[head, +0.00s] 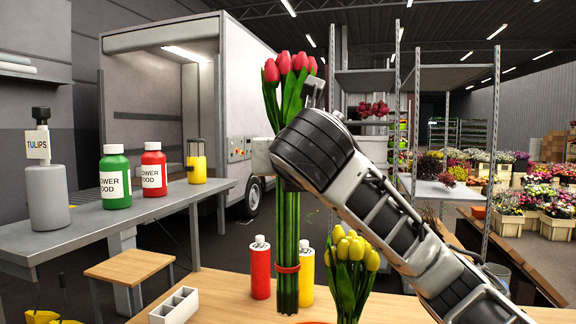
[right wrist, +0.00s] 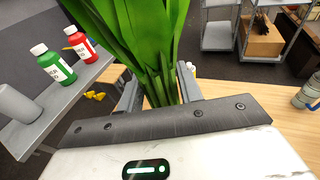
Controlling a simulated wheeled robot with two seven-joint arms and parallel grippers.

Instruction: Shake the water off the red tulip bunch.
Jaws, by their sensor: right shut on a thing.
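The red tulip bunch (head: 289,225) is upright in the head view, with red heads at the top, green leaves, and long stems bound by a red band near the bottom. My right gripper (head: 284,140) is shut around its upper stems and leaves, and my wrist hides part of them. The bunch is held over the wooden table (head: 225,285); whether the stem ends touch anything is unclear. In the right wrist view, the leaves (right wrist: 145,45) rise between the two fingers of my right gripper (right wrist: 160,95). My left gripper is not in view.
A yellow tulip bunch (head: 352,270) stands close right of the stems. A red bottle (head: 260,270) and a yellow bottle (head: 307,275) stand close by. A white divided holder (head: 175,305) is at the front left. A grey bench (head: 150,212) carries several bottles.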

